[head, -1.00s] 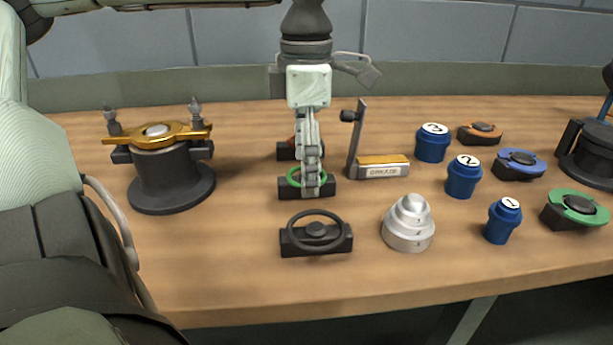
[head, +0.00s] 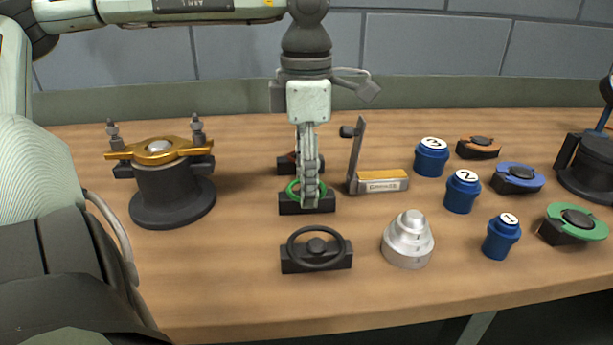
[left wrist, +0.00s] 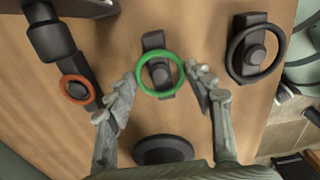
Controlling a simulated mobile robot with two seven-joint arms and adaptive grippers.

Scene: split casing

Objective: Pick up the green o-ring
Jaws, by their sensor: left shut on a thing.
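The green o-ring (head: 293,189) is at the middle black holder block (head: 288,208) on the table. In the left wrist view the green o-ring (left wrist: 161,95) circles the holder's round boss as seen from above; I cannot tell how high it sits over the block. My left gripper (head: 309,203) points down at the block and is shut on the o-ring. In the left wrist view its fingertips (left wrist: 163,82) press the ring from opposite sides. The gripper hides part of the ring in the head view. My right gripper is not in view.
A black ring on its holder (head: 316,262) stands in front, and an orange ring (left wrist: 76,88) behind. A bracket with a gold-topped block (head: 382,181) and a silver stepped cone (head: 408,240) are right. A gold-topped casing (head: 172,190) stands left, with bare table between.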

